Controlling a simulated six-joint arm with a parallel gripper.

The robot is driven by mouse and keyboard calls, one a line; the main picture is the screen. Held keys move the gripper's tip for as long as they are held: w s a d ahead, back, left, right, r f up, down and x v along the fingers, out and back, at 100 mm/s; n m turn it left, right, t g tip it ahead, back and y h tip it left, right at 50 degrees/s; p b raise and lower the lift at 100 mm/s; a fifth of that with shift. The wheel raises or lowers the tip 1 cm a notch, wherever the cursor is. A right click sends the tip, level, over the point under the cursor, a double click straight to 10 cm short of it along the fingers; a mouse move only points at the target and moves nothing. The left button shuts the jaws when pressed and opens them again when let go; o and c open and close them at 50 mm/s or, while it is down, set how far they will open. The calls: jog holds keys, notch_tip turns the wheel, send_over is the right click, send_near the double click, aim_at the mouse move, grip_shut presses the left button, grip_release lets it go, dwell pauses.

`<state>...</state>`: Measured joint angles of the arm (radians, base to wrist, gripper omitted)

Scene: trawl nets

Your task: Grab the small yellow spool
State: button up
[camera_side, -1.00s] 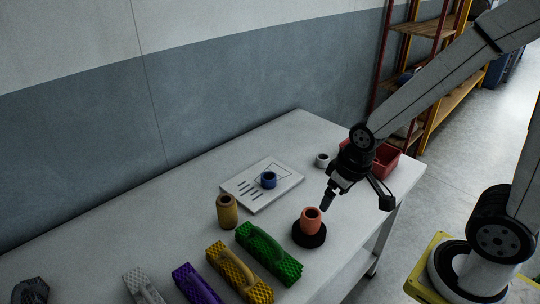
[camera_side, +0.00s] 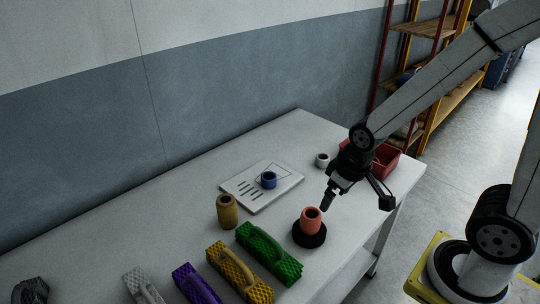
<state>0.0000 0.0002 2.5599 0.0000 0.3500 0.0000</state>
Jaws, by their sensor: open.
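A yellow spool (camera_side: 227,211) stands upright on the white table, left of centre, in front of the white sheet. My gripper (camera_side: 328,203) hangs above the table, pointing down, to the right of the yellow spool and well apart from it. It is open, with nothing seen between its fingers. Its tips appear close to the orange spool (camera_side: 310,220), up and to the right of it; whether they touch cannot be told.
The orange spool stands on a black round base (camera_side: 309,238). A blue spool (camera_side: 268,180) sits on the white sheet (camera_side: 246,190). A white spool (camera_side: 322,160) and red bin (camera_side: 386,160) are at the back right. Green (camera_side: 268,252), yellow (camera_side: 238,271), purple (camera_side: 195,284) and grey (camera_side: 141,286) net pieces lie in front.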

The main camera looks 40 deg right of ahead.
jog(key=w+d+f+n+t+y, duration=0.1)
jog(key=w+f+n+t, duration=0.15)
jog(key=w, duration=0.65)
jog(key=w+d+f+n+t, duration=0.1)
jog(key=w+f+t, duration=0.15)
jog(key=w, duration=0.65)
jog(key=n+t+y, duration=0.2)
jog(key=n+y, duration=0.4)
jog(key=y, duration=0.3)
send_near(227, 212)
jog(key=shift+w+d+f, duration=0.15)
jog(key=shift+w+f, duration=0.05)
jog(key=shift+w, duration=0.5)
jog(key=shift+w+d+f, duration=0.1)
jog(key=shift+w+f, duration=0.1)
jog(key=shift+w, duration=0.45)
jog(key=shift+w+d+f, duration=0.15)
jog(key=shift+w+f, duration=0.05)
jog(key=shift+w, duration=0.5)
jog(key=shift+x, duration=1.3)
jog(key=shift+a, duration=0.15)
